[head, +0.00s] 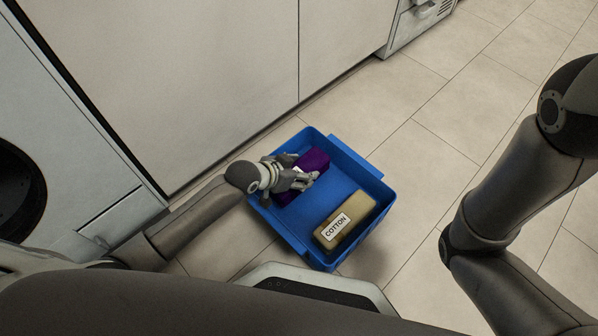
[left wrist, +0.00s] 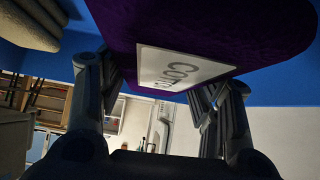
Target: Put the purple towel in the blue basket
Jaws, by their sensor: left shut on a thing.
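The purple towel (head: 314,160) is at the upper left part inside the blue basket (head: 352,156), which stands on the tiled floor. My left gripper (head: 300,180) reaches into the basket and is shut on the towel. In the left wrist view the towel (left wrist: 220,35) fills the top of the picture, with a white label (left wrist: 180,68) between the fingers (left wrist: 158,90). I cannot tell whether the towel touches the basket floor. My right arm shows at the right of the head view, but its gripper is out of view.
A tan bundle labelled COTTON (head: 345,222) lies in the basket's lower right part. A pale cabinet front (head: 220,70) stands behind the basket, and a white machine with a round dark door (head: 15,190) is at the left. The floor to the right (head: 440,150) is clear.

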